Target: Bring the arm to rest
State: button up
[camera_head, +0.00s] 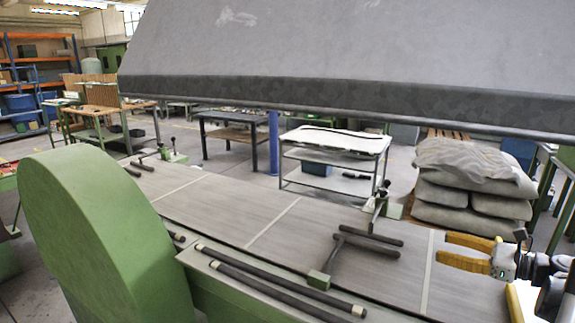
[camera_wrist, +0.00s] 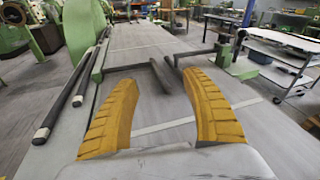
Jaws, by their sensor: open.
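My gripper (camera_head: 442,249), with two yellow fingers, is at the right of the head view, above the right end of the long grey table surface (camera_head: 215,205). Its fingers point left along the surface. In the wrist view the two ribbed yellow fingers (camera_wrist: 160,78) stand wide apart with nothing between them. The dark bars of a green-based clamp fixture (camera_head: 362,240) lie ahead of the fingertips, and I see no contact. Part of my arm is cut off at the right edge of the head view.
Dark rods with pale ends (camera_head: 285,287) lie along the table's near edge. A large green rounded housing (camera_head: 100,240) stands at the left. A grey panel (camera_head: 350,50) hangs overhead. Behind the table are a shelved cart (camera_head: 335,143) and stacked grey sacks (camera_head: 470,180).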

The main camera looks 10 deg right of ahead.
jog(key=s+a+r+n+g+h, duration=0.1)
jog(key=s+a+n+g+h, duration=0.15)
jog(key=a+n, duration=0.65)
jog(key=s+a+r+n+g+h, duration=0.2)
jog(key=s+a+g, duration=0.1)
jog(key=a, duration=1.2)
jog(key=s+a+f+n+h, duration=0.2)
jog(key=s+a+n, duration=0.2)
jog(key=s+n, duration=0.4)
jog(key=s+a+f+n+h, duration=0.2)
jog(key=s+a+n+h, duration=0.1)
jog(key=s+n, duration=0.4)
jog(key=shift+s+a+n, duration=0.35)
jog(key=shift+s+n, duration=0.05)
jog(key=shift+s, duration=0.25)
